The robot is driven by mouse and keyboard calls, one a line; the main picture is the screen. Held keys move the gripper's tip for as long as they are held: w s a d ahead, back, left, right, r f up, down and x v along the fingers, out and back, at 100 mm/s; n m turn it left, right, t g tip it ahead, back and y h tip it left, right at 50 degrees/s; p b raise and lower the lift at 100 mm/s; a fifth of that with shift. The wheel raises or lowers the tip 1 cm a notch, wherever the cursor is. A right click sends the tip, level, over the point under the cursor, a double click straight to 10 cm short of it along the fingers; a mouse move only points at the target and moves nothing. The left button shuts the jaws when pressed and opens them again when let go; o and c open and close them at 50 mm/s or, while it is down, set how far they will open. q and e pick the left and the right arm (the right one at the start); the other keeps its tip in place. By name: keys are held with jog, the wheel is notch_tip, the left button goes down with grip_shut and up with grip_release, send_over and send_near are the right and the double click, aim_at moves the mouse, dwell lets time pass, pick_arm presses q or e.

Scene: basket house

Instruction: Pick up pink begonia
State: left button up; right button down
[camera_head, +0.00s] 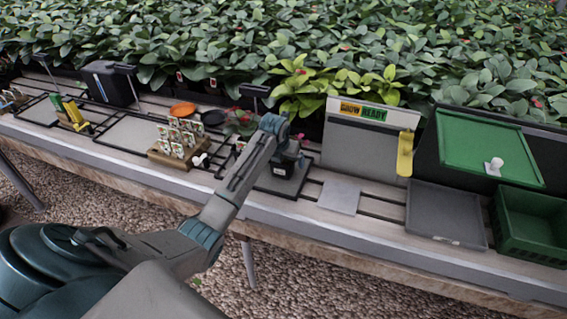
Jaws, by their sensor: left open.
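A small plant with reddish-pink specks (240,121), which looks like the pink begonia, shows just left of my left wrist on the bench. My left arm reaches over the bench from the lower left, and its left gripper (293,156) is open above and against a small black pot (281,169). The wrist hides part of this area, so I cannot tell whether the pot belongs to the begonia or whether the fingers touch it. My right gripper is out of view.
A wooden block with seed packets (179,147) stands left of the arm. A "Grow Ready" board (352,142), grey tray (445,214) and green crate (533,222) lie to the right. A flat grey plate (339,197) is bare. Dense foliage fills the back.

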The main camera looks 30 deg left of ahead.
pick_arm(q)
jog(key=shift+w+f, duration=0.2)
jog(key=shift+f, duration=0.3)
jog(key=c, duration=1.2)
jog(key=shift+r, duration=0.15)
